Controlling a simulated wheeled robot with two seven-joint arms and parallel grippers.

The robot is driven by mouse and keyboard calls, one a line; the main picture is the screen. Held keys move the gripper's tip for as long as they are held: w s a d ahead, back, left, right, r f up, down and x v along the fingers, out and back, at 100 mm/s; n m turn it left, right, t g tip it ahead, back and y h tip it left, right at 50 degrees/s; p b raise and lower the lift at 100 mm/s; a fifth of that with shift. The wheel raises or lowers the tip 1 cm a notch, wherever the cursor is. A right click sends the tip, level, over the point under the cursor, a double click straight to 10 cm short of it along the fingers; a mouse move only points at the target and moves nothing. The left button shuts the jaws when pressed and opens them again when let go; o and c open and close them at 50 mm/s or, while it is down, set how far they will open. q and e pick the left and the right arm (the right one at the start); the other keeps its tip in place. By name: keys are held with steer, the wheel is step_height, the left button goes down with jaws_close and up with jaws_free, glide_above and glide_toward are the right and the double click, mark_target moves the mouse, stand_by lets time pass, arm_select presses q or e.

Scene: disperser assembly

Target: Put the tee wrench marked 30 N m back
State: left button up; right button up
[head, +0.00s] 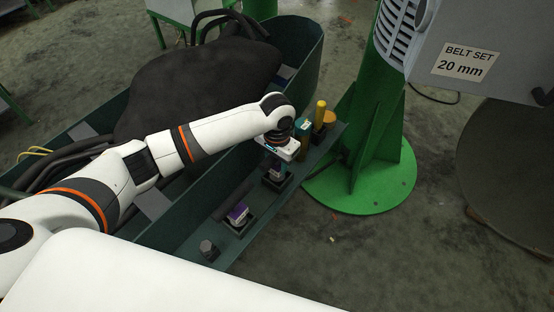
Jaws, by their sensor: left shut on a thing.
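My left gripper (279,158) points down over the narrow green shelf along the side of the trough. It is shut on a dark tool (277,173) with a small pale and purple patch, mostly hidden under the gripper. The tool is at or just above a dark square holder; I cannot tell whether it is seated. No 30 N m marking is readable, so I cannot confirm that this is the tee wrench. A purple-topped tool with a white label (238,212) stands in another dark holder nearer to me. My right gripper is not in view.
On the shelf (222,238) stand a grey knob (207,250), a teal-topped piece (305,126), a yellow cylinder (320,111) and an orange-topped piece (329,118). The green trough (305,50) holds a large dark bag (200,85). A green pillar (372,130) stands to the right.

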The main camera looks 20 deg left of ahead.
arm_select(q)
steer(key=o, duration=1.3)
step_height(320, 180, up, 12)
steer(key=shift+r, duration=0.1)
